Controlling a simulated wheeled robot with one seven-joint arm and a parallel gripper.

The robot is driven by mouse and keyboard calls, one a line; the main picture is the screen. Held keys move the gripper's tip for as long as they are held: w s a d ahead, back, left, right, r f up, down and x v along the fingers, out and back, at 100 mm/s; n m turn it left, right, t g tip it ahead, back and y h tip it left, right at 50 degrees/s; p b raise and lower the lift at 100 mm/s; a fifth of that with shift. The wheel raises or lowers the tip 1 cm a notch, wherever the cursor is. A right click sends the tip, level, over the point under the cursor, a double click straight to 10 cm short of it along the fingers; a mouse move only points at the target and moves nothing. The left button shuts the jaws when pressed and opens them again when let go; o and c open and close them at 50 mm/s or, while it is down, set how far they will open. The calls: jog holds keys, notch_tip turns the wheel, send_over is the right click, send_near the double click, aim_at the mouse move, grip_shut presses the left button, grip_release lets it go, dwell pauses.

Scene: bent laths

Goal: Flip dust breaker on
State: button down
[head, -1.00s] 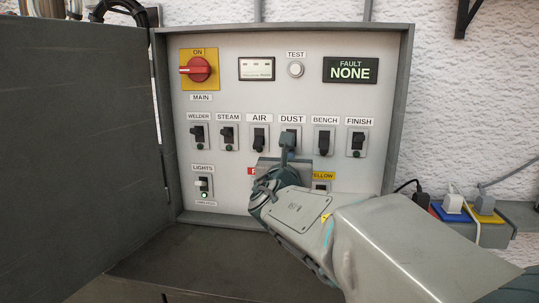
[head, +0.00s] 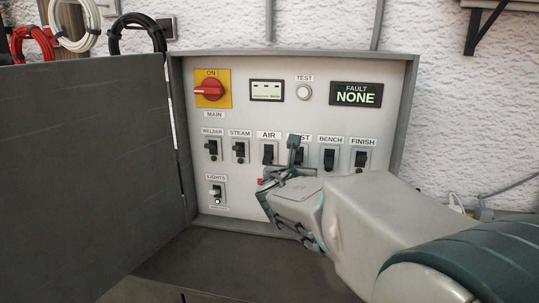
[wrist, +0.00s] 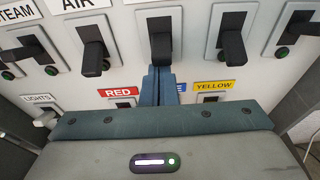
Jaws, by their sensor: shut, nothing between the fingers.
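The dust breaker is a black toggle on a light plate in the middle of the breaker row. It shows in the wrist view (wrist: 161,42), with its lever jutting out towards the camera. In the head view my gripper (head: 295,143) covers most of it and part of its DUST label. My gripper is shut and empty. Its fingertips (wrist: 158,72) are just below the dust lever in the wrist view; I cannot tell if they touch it. The dust lamp is hidden, and I cannot tell the lever's setting for certain.
The air breaker (head: 268,153) and bench breaker (head: 329,157) flank it closely. The lights switch (head: 216,191) has a lit green lamp. The fault display (head: 356,95) reads NONE. The open cabinet door (head: 90,160) stands at left. RED (wrist: 117,92) and YELLOW (wrist: 213,86) labels sit below the row.

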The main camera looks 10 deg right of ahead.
aim_at(296, 160)
jog(key=shift+s+r+g+y+p, duration=0.15)
jog(key=shift+r+g+y+p, duration=0.6)
jog(key=shift+p, duration=2.2)
jog(key=shift+g, duration=0.35)
jog(key=shift+r, duration=0.1)
jog(key=shift+r+p, duration=0.7)
jog(key=shift+h, duration=0.25)
